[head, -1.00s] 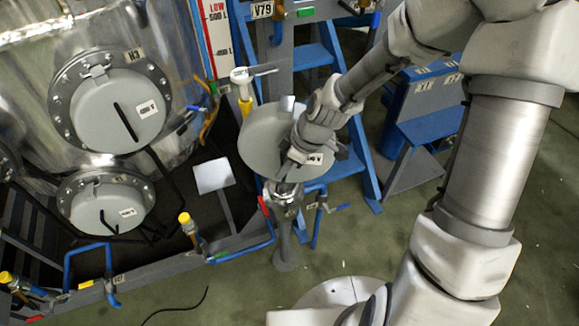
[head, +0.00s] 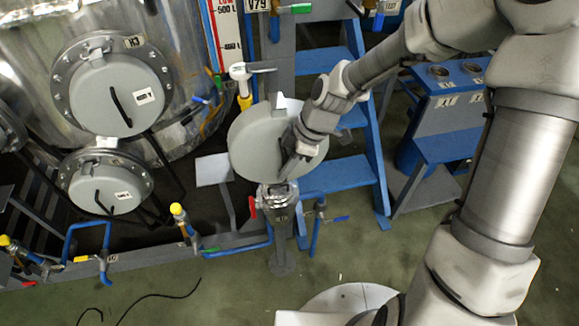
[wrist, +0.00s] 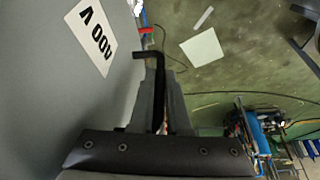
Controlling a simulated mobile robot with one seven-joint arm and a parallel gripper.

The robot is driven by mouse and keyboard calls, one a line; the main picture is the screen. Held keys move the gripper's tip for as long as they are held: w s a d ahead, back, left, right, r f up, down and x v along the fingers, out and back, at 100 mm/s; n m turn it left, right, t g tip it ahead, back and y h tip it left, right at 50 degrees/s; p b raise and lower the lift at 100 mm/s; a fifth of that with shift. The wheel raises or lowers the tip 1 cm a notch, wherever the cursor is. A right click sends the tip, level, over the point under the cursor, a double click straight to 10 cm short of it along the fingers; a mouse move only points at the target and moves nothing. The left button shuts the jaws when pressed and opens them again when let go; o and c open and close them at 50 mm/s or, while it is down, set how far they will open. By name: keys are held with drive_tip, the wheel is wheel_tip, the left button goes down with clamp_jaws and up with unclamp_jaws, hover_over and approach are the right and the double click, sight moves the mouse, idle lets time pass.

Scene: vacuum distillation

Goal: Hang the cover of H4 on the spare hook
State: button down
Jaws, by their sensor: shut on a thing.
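My gripper (head: 286,172) is shut on the black bar handle (wrist: 159,75) of a round grey cover (head: 256,140). The cover is held up in front of the blue ladder frame, above a grey post. A small pale tab sticks up from its top edge. In the wrist view the cover's grey face (wrist: 65,85) fills the left side, with a white label (wrist: 91,38) whose text I cannot read surely. I cannot tell from the frames that this cover is H4's. I cannot make out the spare hook.
A metal tank at left carries port H3 (head: 110,85) with its cover on, and a lower covered port (head: 103,185). Blue pipes and yellow-topped valves (head: 180,212) line the platform edge. A blue stand (head: 442,110) is at right. Green floor is open in front.

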drive_tip(key=shift+r, duration=0.1)
idle(0.5)
drive_tip(key=w+a+f+b, duration=0.1)
drive_tip(key=w+a, duration=0.1)
drive_tip(key=w, duration=0.5)
drive_tip(key=w+a+f+b, duration=0.1)
drive_tip(key=w+a, duration=0.1)
drive_tip(key=w, duration=0.6)
drive_tip(key=shift+f+b, duration=0.35)
drive_tip(key=shift+b, duration=0.05)
idle(0.7)
drive_tip(key=shift+w, duration=0.1)
drive_tip(key=c, duration=0.8)
unclamp_jaws()
